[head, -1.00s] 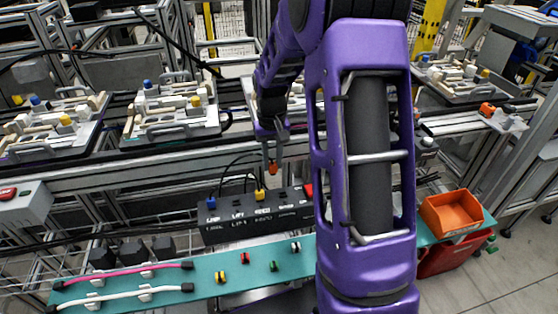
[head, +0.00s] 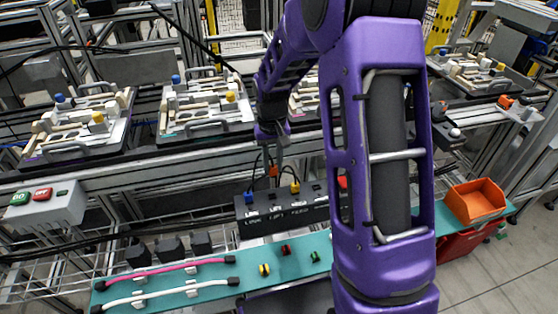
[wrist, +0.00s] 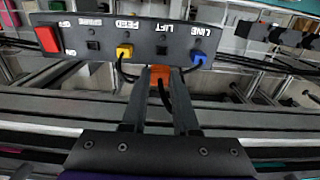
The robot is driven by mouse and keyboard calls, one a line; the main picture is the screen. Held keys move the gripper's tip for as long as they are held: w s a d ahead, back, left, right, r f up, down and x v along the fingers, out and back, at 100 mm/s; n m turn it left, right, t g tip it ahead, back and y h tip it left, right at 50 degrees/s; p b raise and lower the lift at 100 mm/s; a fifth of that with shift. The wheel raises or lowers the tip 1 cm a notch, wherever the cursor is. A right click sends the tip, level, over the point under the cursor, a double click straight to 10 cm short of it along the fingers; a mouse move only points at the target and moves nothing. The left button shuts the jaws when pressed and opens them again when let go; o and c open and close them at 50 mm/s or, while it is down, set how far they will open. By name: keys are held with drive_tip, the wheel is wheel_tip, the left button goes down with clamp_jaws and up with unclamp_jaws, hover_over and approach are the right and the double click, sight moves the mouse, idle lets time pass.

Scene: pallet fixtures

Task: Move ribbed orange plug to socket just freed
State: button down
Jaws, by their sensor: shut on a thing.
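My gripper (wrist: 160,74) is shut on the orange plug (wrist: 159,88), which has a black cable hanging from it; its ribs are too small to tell. In the head view my gripper (head: 274,160) holds the plug (head: 273,171) above the black socket box (head: 268,229), between the blue and yellow plugs. In the wrist view the box (wrist: 140,62) carries a yellow plug (wrist: 124,51) at FEED and a blue plug (wrist: 199,58) at LINE. The LIFT socket (wrist: 161,50) and the SPARE socket (wrist: 93,45) are empty. The orange plug is apart from the box.
A teal shelf (head: 255,282) in front holds small coloured parts and two cables. An orange bin (head: 475,202) stands at right. Behind is a conveyor with pallet fixtures (head: 205,108).

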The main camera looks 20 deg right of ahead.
sight(272, 174)
drive_tip(key=shift+a+f, duration=0.1)
drive_tip(key=shift+a, duration=0.1)
wheel_tip(272, 174, down, 4)
drive_tip(key=b, duration=0.3)
drive_tip(key=shift+f, duration=0.2)
drive_tip(key=shift+f+b, duration=0.7)
drive_tip(key=shift+f, duration=0.5)
drive_tip(key=shift+f, duration=0.95)
idle(1.1)
drive_tip(key=c, duration=0.6)
unclamp_jaws()
drive_tip(key=shift+r, duration=0.1)
